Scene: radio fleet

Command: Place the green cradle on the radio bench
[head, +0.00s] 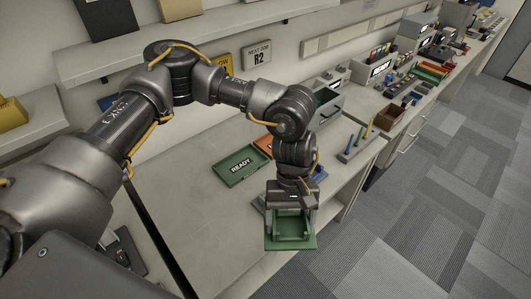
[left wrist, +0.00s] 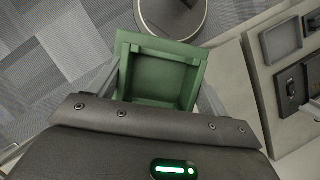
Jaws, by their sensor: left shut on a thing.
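My left gripper (head: 291,207) is shut on the green cradle (head: 290,243), a square, shallow holder with raised sides. The gripper points down and holds the cradle below it near the bench's front edge in the head view. In the left wrist view the cradle (left wrist: 160,78) sits between the fingers, with carpet behind it and the bench at the right. The bench top (head: 225,225) is pale, with bare room left of the cradle. My right gripper is in neither view.
A green READY tray (head: 241,166) lies on the bench behind and left of the gripper, beside an orange tray (head: 264,145). A grey rack with coloured tools (head: 358,142) stands to the right. Shelves (head: 190,40) hang above the bench. Carpet (head: 440,190) lies at the right.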

